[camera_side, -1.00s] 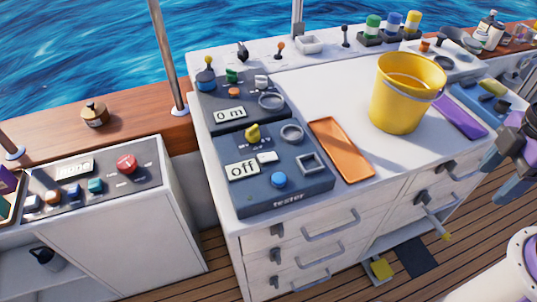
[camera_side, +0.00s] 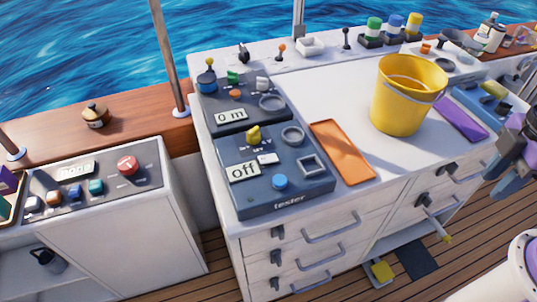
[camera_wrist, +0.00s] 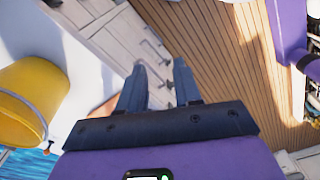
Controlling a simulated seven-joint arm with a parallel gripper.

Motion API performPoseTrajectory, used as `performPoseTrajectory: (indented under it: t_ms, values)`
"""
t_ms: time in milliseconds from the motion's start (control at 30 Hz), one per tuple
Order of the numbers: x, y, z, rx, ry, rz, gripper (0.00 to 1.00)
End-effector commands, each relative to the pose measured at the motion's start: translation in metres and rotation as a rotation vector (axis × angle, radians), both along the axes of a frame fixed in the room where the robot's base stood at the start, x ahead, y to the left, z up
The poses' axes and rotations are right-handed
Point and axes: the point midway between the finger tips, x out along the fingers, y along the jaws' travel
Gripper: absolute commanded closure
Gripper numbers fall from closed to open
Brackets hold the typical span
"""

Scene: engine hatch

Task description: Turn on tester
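The tester (camera_side: 290,200) is a dark grey panel on the front left of the white counter. Its display (camera_side: 242,170) reads "off". A yellow knob (camera_side: 253,134) sits near its back edge, and a blue round button (camera_side: 280,181) is near its front. Two ring- and square-shaped holders are on its right side. My gripper (camera_side: 492,170) is at the right edge of the side view, far from the tester and beyond the yellow bucket. In the wrist view my gripper (camera_wrist: 160,88) has its two fingers apart with nothing between them. The tester is not visible there.
A yellow bucket (camera_side: 395,115) stands on the counter between my gripper and the tester. An orange tray (camera_side: 342,152) lies beside the tester, and a purple tray (camera_side: 460,118) is right of the bucket. Another panel (camera_side: 231,116) reading "0 m" sits behind the tester.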

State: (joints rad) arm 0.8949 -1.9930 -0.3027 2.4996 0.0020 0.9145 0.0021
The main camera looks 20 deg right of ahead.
Motion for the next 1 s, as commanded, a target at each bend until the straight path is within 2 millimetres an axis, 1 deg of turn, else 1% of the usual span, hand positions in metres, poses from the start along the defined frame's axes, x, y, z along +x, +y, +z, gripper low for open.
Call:
performPoseTrajectory:
  t_ms: [33,67,100,167,267,600,1000]
  values:
    - [0.002,0.003,0.001,0.001,0.001,-0.007,0.83]
    - [0.004,0.005,0.002,0.002,0.001,-0.014,0.93]
    - [0.007,0.009,0.003,0.002,0.002,-0.025,1.00]
    - [0.015,0.018,0.006,0.006,0.004,-0.052,1.00]
    - [0.032,0.038,0.013,0.013,0.008,-0.117,1.00]
    - [0.105,0.121,0.034,0.042,0.031,-0.385,1.00]
    - [0.191,0.210,0.044,0.076,0.063,-0.695,1.00]
